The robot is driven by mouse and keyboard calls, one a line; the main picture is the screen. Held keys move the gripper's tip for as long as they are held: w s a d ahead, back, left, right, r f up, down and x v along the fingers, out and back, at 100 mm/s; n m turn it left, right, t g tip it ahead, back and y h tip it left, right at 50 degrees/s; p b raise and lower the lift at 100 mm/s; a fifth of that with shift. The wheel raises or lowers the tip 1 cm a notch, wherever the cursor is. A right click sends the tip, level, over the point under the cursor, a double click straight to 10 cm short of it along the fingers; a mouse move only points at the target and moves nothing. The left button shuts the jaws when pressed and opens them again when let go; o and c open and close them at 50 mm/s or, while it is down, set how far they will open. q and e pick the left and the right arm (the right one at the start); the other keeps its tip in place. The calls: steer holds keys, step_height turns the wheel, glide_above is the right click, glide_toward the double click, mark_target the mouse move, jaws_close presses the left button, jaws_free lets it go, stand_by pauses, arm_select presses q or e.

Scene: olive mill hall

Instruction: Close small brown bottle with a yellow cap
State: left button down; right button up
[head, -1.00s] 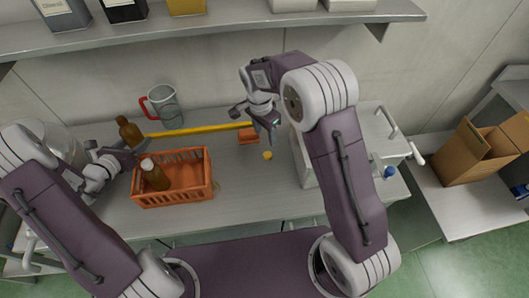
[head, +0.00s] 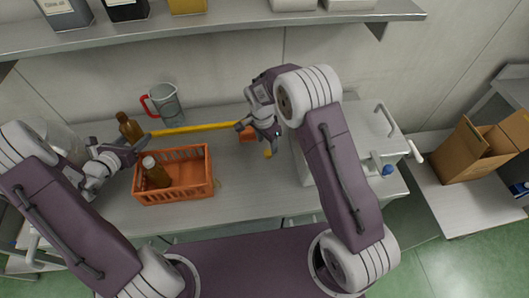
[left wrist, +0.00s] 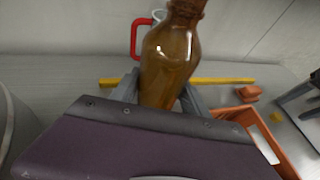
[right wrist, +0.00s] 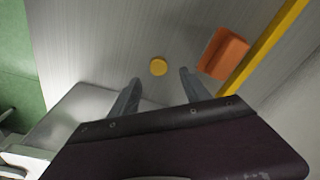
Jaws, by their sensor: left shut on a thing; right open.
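A small brown bottle (head: 129,127) stands behind the orange crate, its neck showing no cap. In the left wrist view the bottle (left wrist: 170,62) is upright between the fingers of my left gripper (left wrist: 163,95), which is shut on it. A yellow cap (right wrist: 158,66) lies flat on the worktop; in the head view the cap (head: 268,154) is just below my right gripper (head: 269,142). In the right wrist view my right gripper (right wrist: 157,75) is open and empty, with the cap between and slightly beyond its fingertips.
An orange crate (head: 190,195) holds another brown bottle (head: 156,173) with a white cap. A yellow bar (head: 195,129) and an orange block (right wrist: 224,53) lie near the cap. A jug with a red handle (head: 165,103) stands behind. A metal machine (head: 372,150) is at right.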

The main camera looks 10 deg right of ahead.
mark_target(268, 152)
steer(key=shift+f, duration=0.1)
steer(key=shift+d+f+p, duration=0.2)
steer(key=shift+f+p, duration=0.5)
steer(key=shift+f, duration=1.85)
jaws_close()
